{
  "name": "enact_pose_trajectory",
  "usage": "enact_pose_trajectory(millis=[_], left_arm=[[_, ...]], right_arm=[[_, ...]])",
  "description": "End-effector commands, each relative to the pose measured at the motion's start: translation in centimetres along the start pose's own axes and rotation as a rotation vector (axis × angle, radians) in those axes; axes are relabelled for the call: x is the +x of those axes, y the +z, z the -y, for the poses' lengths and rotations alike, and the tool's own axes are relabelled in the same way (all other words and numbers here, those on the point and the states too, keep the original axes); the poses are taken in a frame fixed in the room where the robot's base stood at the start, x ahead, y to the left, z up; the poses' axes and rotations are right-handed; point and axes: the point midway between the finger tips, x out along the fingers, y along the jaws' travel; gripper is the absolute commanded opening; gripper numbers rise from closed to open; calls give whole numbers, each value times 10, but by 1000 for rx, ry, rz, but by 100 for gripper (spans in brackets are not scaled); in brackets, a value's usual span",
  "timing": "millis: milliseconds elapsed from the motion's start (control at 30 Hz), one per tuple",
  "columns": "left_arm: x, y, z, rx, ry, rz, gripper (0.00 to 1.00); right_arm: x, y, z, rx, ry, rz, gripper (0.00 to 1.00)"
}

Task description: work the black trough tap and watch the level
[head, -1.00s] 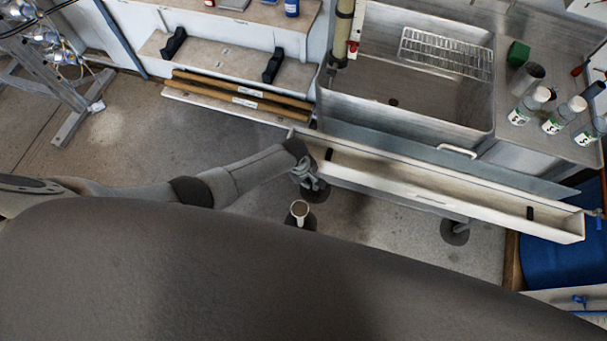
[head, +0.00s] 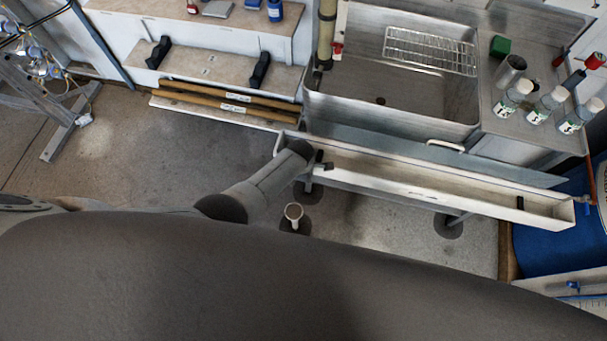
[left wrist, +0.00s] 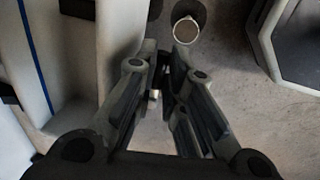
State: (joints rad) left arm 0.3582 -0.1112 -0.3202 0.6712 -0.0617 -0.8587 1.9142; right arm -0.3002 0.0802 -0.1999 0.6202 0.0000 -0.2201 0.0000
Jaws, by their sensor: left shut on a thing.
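The long pale trough (head: 430,190) runs below the sink in the head view. My left arm reaches to its left end, and my wrist hides most of the gripper there. In the left wrist view my left gripper (left wrist: 165,62) has its fingers close together, shut on a small dark part that appears to be the black tap (left wrist: 150,47). The fingers hide much of it, so its handle angle cannot be told. My right gripper is out of view.
The steel sink (head: 395,112) with a wire rack (head: 430,50) is behind the trough. Several bottles (head: 513,97) stand on the right counter. A blue drum (head: 550,245) is by the trough's right end. Open floor (head: 150,165) lies to the left.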

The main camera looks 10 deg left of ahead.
Motion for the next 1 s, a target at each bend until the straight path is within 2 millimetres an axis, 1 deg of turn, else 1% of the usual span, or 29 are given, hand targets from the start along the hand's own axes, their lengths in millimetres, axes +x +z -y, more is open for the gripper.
enact_pose_trajectory(millis=[467, 500, 633, 1000], left_arm=[[1, -2, 1, -16, -4, -6, 0], [1, -2, 1, -16, -4, -6, 15], [1, -2, 1, -14, -3, -5, 32], [0, -1, -1, -4, 2, -2, 33]], right_arm=[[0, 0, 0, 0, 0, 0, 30], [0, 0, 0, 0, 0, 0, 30], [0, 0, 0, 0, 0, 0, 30], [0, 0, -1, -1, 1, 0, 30]])
